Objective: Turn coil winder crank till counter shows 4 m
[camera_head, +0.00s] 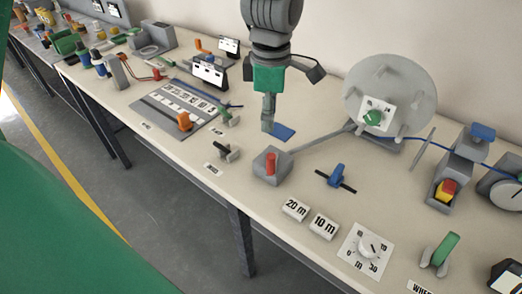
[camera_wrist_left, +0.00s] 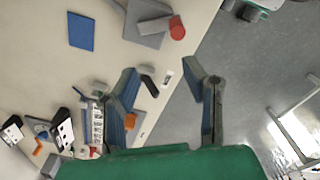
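The coil winder is a large grey disc (camera_head: 410,82) at the right, with a white dial card and green knob (camera_head: 373,117) on it. A grey bar (camera_head: 322,139) runs from it towards a grey block with an upright red handle (camera_head: 271,164); I cannot tell whether this is the crank. The red handle also shows in the left wrist view (camera_wrist_left: 177,28). A round white dial (camera_head: 507,192) at the right edge may be the counter; its reading is illegible. My left gripper (camera_head: 268,127) points down beside the blue pad, left of the disc. Its fingers (camera_wrist_left: 162,80) are apart and empty. My right gripper is out of view.
A blue pad (camera_head: 284,132) lies near the gripper. Blocks marked 20 m (camera_head: 295,209) and 10 m (camera_head: 323,226) and a dial card (camera_head: 365,252) lie near the front edge. A red-and-yellow button (camera_head: 446,190) is at the right. Several small parts crowd the left.

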